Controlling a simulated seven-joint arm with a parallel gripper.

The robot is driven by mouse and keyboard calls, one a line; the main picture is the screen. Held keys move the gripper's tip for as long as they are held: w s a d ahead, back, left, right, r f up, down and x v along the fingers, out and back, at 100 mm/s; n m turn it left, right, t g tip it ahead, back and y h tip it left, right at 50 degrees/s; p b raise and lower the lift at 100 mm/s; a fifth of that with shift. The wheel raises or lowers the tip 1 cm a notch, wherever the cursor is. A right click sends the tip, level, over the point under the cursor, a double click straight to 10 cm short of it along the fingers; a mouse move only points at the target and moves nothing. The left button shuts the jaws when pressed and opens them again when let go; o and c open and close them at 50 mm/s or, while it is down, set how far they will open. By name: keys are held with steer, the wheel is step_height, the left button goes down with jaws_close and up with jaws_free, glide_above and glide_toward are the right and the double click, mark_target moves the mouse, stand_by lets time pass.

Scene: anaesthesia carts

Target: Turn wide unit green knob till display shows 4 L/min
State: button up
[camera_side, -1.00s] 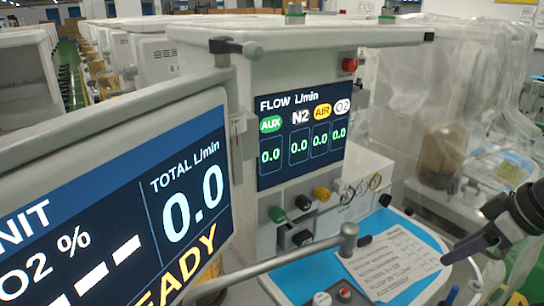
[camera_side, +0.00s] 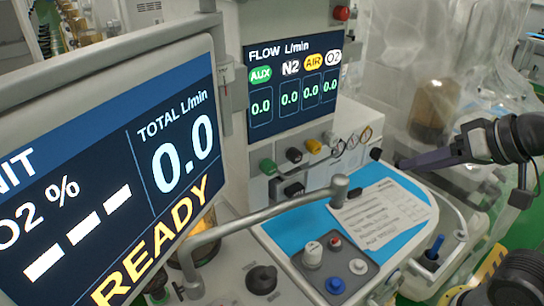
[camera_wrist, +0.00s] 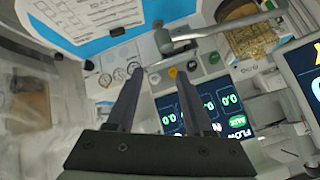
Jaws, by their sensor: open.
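The green knob (camera_side: 267,166) is at the left end of a knob row under the flow display (camera_side: 293,85). That display reads 0.0 in the green AUX column and also under N2, AIR and O2. My gripper (camera_side: 402,163) is right of the knob row in the side view, well apart from the green knob. In the wrist view my gripper (camera_wrist: 160,72) is open, with nothing held between its two fingers. The yellow knob (camera_wrist: 172,72) shows near the right fingertip there.
A grey rail (camera_side: 250,222) crosses in front of the blue work surface. A large screen (camera_side: 110,190) at left reads total 0.0 and READY. A paper sheet (camera_side: 380,212) lies below my gripper.

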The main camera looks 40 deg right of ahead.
steer(key=w+a+r+m+t, duration=0.2)
steer(key=w+r+m+t, duration=0.45)
steer(key=w+m, duration=0.35)
steer(key=m+t, duration=0.2)
steer(key=m, duration=1)
glide_toward(271, 170)
steer(key=shift+h, duration=0.3)
steer(key=w, duration=0.9)
steer(key=shift+f, duration=0.2)
steer(key=shift+a, duration=0.1)
steer(key=shift+c, duration=0.4)
jaws_close()
